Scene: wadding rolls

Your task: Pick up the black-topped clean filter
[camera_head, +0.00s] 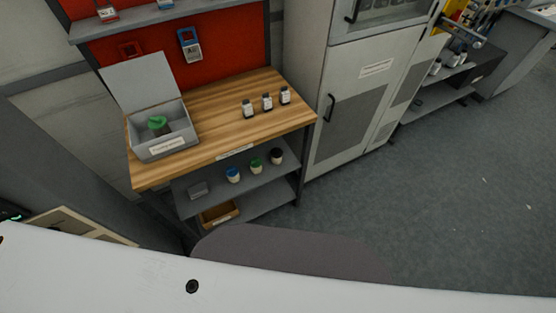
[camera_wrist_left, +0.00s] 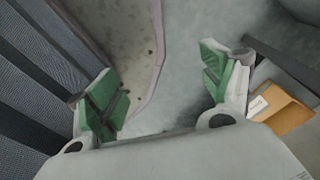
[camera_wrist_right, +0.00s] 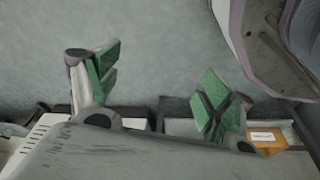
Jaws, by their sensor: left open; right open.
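A black-topped white jar (camera_head: 276,156) stands upright at the right end of the shelf under the wooden bench. I take it for the clean filter. A green-topped jar (camera_head: 256,165) and a blue-topped jar (camera_head: 233,174) stand to its left on the same shelf. Neither gripper shows in the head view. In the left wrist view my left gripper (camera_wrist_left: 163,92) is open and empty, with green pads. In the right wrist view my right gripper (camera_wrist_right: 162,88) is open and empty. No jar shows in either wrist view.
A wooden bench top (camera_head: 215,108) holds an open grey box (camera_head: 150,150) with a green-topped item inside, and several small dark-capped bottles. A grey block (camera_head: 198,190) lies on the shelf. A brown bin (camera_head: 220,214) sits below. A cabinet (camera_head: 350,110) stands right; open floor lies beyond.

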